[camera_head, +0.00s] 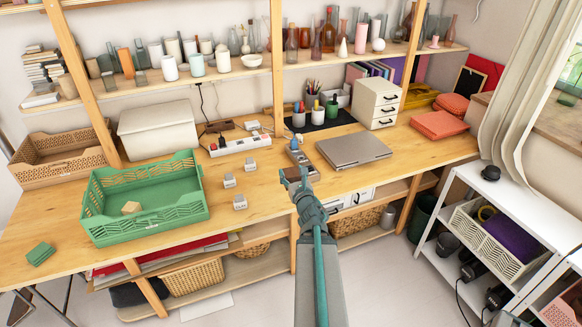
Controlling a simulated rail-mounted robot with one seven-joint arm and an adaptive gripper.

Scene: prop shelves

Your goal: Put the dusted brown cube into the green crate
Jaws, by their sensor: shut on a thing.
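The green crate (198,204) stands on the left part of the wooden table, open at the top. A light tan cube (131,207) lies inside it. My gripper (293,172) is over the table, right of the crate and well apart from it. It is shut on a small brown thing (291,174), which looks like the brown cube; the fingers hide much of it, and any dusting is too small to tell.
Several pale grey cubes (240,202) stand between crate and gripper. A power strip (240,145) lies behind them, and a closed laptop (354,150) lies right of my gripper. Green square pieces (40,254) lie at front left. Shelf posts (278,70) rise at the back.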

